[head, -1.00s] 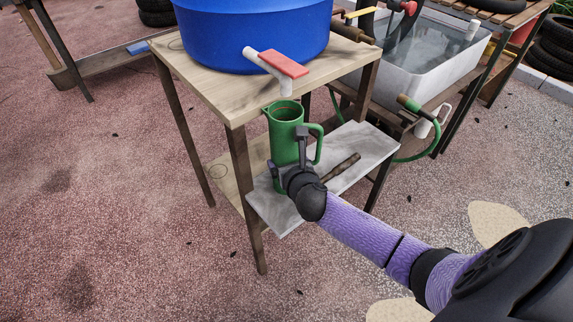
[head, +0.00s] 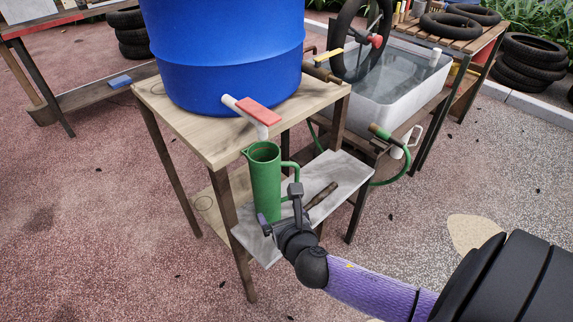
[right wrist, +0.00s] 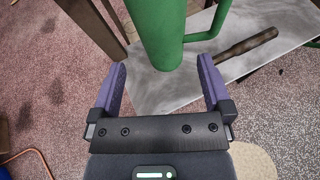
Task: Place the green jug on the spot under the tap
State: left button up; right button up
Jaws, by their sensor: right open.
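The green jug (head: 264,185) stands upright on the grey shelf (head: 338,172), with its mouth just below the tap's white spout in the head view. Its handle points right. The tap (head: 257,112) has a red lever and sticks out from the blue barrel. My right gripper (head: 280,207) is open at the jug's near side, low down. In the right wrist view, the jug's lower part (right wrist: 163,35) rises just beyond the open fingers (right wrist: 162,75), with clear gaps on both sides. Any marked spot under the jug is hidden. My left gripper is out of view.
The blue barrel (head: 225,50) stands on a wooden table (head: 215,135). A dark stick-like object (head: 322,195) lies on the shelf right of the jug. A water-filled tub (head: 375,100) and a green hose (head: 390,180) are to the right.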

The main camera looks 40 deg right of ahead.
jog(key=s+f+m+g+y, duration=0.1)
jog(key=s+f+m+g, duration=0.6)
jog(key=s+f+m, duration=0.75)
jog(key=s+a+f+m+g, duration=0.1)
jog(key=s+f+m, duration=0.3)
jog(key=s, duration=0.5)
jog(key=s+a+f+m+g+y, duration=0.1)
jog(key=s+f+m+g, duration=0.2)
jog(key=s+m, duration=0.3)
jog(key=s+a+f+m+g+y, duration=0.1)
jog(key=s+f+m+g, duration=0.2)
jog(key=s, duration=0.9)
notch_tip(320, 180, down, 2)
jog(key=shift+a+f+m, duration=0.2)
jog(key=shift+a+m, duration=0.1)
jog(key=shift+m, duration=0.85)
